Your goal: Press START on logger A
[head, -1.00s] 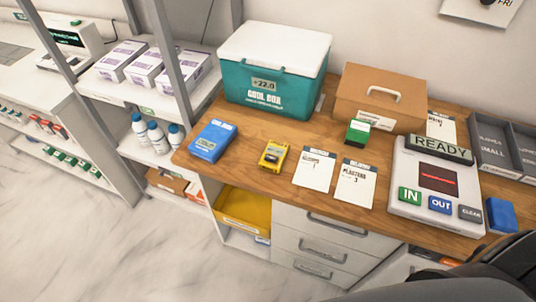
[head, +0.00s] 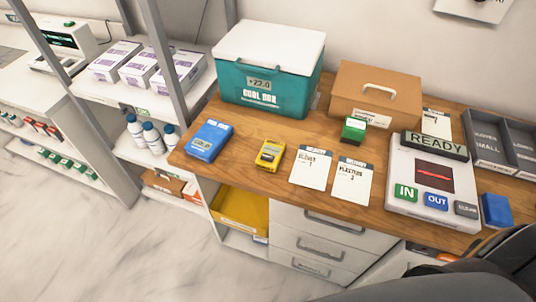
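In the head view a small yellow device (head: 270,154) with a dark display lies on the wooden counter, left of two paper cards. It looks like a logger, but I cannot read a letter or a START button on it. Neither of my grippers shows in the view. A dark rounded part of my own body fills the lower right corner and hides the counter's front right end.
The counter (head: 240,175) also holds a teal cool box (head: 262,95), a blue pack (head: 208,140), cards (head: 311,169), a green box (head: 353,130), a brown case (head: 375,97) and a READY scanner panel (head: 401,210). Bare wood surrounds the yellow device.

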